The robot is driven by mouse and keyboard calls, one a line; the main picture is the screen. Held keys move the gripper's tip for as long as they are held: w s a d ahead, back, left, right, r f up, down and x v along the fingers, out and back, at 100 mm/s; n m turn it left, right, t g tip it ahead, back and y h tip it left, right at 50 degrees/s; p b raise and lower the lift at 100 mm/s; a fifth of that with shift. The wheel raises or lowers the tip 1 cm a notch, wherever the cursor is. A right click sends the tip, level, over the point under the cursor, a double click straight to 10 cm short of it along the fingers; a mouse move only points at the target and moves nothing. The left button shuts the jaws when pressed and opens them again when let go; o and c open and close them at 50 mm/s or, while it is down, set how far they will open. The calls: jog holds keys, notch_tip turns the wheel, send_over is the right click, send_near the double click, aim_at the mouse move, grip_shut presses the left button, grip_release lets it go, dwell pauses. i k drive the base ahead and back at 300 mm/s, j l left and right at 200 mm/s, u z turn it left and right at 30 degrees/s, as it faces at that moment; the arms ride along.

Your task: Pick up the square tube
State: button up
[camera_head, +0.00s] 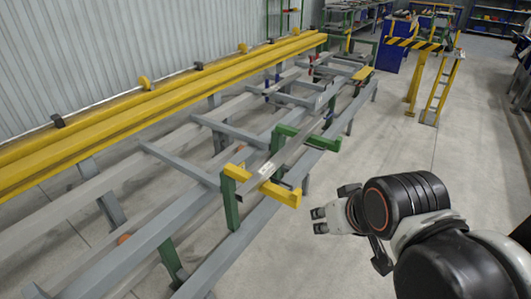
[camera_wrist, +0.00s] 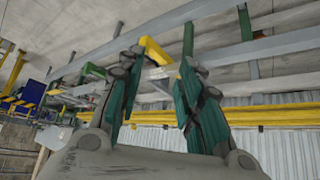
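The square tube (camera_head: 285,153) is a long grey bar with a white label near its front end. In the head view it lies slantwise across a yellow bracket (camera_head: 270,188) and a green bracket (camera_head: 310,137) on the runout table (camera_head: 202,265). My gripper (camera_head: 319,221) is to the right of the tube's front end, apart from it. In the wrist view my gripper (camera_wrist: 162,58) has its two fingers spread with nothing held between them. The yellow bracket (camera_wrist: 153,50) and part of a grey bar with a pale label show beyond the fingers.
Long yellow beams (camera_head: 160,110) run along the corrugated wall on the left. A yellow ladder-like stand (camera_head: 440,88) and a blue cabinet (camera_head: 392,52) stand at the back right. The concrete floor (camera_head: 400,140) right of the table is clear.

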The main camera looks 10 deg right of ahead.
aim_at(250, 187)
jog(key=i+l+u, duration=0.15)
jog(key=u, duration=0.3)
jog(key=i+l+u, duration=0.15)
jog(key=l+u, duration=0.5)
jog(key=u, duration=0.2)
jog(key=i+l+u, duration=0.1)
jog(key=l, duration=0.55)
jog(key=i+l+u, duration=0.1)
jog(key=l, duration=0.55)
